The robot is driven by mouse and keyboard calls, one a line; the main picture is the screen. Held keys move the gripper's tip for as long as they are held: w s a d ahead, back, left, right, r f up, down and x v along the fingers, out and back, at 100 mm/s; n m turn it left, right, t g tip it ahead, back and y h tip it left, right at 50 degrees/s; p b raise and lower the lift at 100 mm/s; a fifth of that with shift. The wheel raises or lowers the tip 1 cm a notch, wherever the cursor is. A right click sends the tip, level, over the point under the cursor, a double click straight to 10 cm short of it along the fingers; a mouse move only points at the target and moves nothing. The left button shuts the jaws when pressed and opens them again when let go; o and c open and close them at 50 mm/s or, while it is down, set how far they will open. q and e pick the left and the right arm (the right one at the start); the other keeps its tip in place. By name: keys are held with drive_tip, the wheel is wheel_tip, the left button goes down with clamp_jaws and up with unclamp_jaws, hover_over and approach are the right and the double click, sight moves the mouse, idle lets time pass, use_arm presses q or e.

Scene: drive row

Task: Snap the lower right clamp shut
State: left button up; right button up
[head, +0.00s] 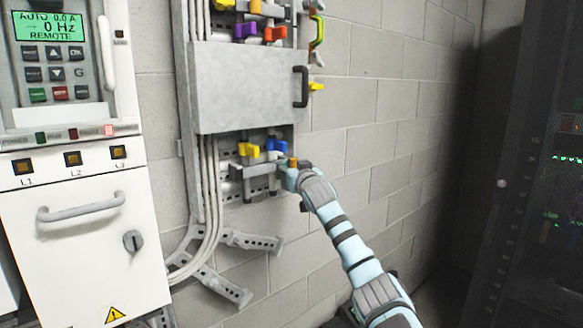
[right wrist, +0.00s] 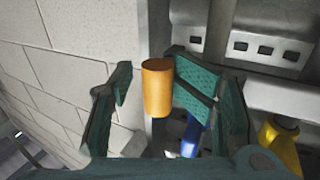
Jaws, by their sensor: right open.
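The lower right clamp has an orange handle (right wrist: 158,88), which stands upright as a short cylinder in the right wrist view. In the head view the orange handle (head: 292,162) shows at the right end of the lower clamp row, partly hidden by my gripper. My right gripper (head: 298,175) is at this clamp. In the right wrist view my right gripper (right wrist: 146,85) is open, with the orange handle between its fingers and nearer the right finger. I cannot tell whether a finger touches it. The clamp's base is mostly hidden. My left gripper is not in view.
A blue handle (head: 276,146) and a yellow handle (head: 249,150) sit to the left in the same row. A grey panel with a black handle (head: 300,87) is above. A white drive cabinet (head: 85,240) stands left. A dark rack (head: 530,160) stands right.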

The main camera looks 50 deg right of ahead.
drive_tip(key=shift+s, duration=0.15)
drive_tip(key=v, duration=0.7)
idle(0.5)
drive_tip(key=shift+s+a, duration=0.15)
drive_tip(key=shift+a, duration=0.05)
